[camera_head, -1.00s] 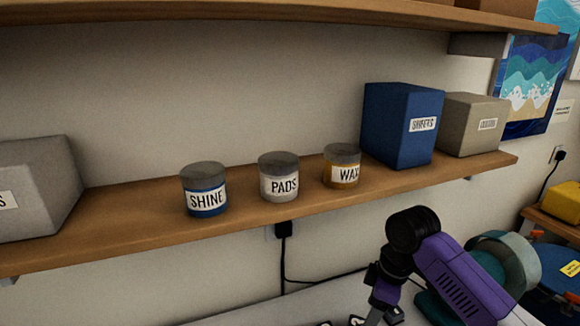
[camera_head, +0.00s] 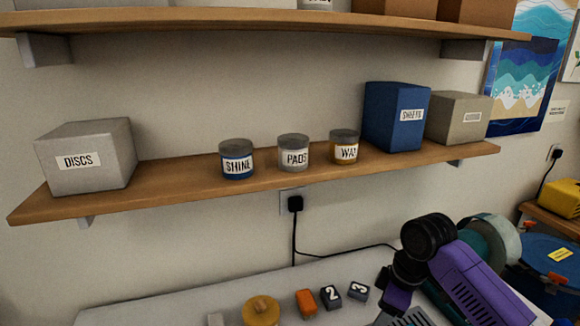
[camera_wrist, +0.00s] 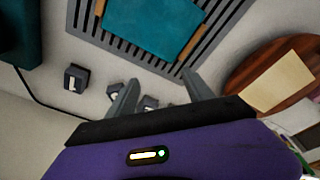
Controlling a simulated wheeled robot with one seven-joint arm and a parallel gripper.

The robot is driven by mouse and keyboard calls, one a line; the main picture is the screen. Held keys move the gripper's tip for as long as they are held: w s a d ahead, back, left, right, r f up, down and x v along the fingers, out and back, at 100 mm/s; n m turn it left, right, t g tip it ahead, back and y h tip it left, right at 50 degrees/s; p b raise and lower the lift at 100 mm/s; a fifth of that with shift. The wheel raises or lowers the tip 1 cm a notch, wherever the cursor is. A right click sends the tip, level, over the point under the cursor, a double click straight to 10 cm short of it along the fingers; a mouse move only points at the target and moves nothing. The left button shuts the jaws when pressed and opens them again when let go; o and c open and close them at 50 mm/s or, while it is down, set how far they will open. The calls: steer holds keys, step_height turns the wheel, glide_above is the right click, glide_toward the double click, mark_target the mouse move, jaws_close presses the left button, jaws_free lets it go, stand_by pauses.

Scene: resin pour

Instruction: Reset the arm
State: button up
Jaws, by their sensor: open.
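My gripper (camera_wrist: 160,78) shows in the wrist view with its two grey fingers spread wide and nothing between them. Beyond the fingers are small dark blocks (camera_wrist: 149,102) on the pale surface, partly hidden by the gripper. In the head view my purple arm with black joints reaches in at the lower right. It is bent, with its end low over the bench. The fingertips cannot be made out there.
Above is a shelf (camera_head: 180,185) with jars and boxes. A slotted grey panel (camera_wrist: 88,22) with a teal sheet (camera_wrist: 150,25) shows in the wrist view.

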steer(key=w+a+r+m+t+y, duration=0.2)
steer(key=w+a+r+t+y, duration=0.1)
steer(key=w+a+r+t, duration=0.5)
steer(key=s+a+r+m+t+y, duration=0.1)
steer(key=s+a+r+m+t, duration=0.3)
steer(key=m+t, duration=0.2)
steer(key=s+d+f+m+h, duration=0.1)
steer(key=s+d+f+h, duration=0.1)
steer(key=s, duration=1.4)
steer(key=s+d+f+m+h+b, duration=0.1)
steer(key=s+d+f, duration=0.3)
steer(key=s, duration=1.2)
steer(key=s+d+f+m+h, duration=0.2)
steer(key=s+d+f, duration=0.2)
steer(key=s, duration=1.2)
steer(key=shift+s+d+g+h+b, duration=0.2)
steer(key=shift+d+g+h+b, duration=0.15)
steer(key=shift+d, duration=0.3)
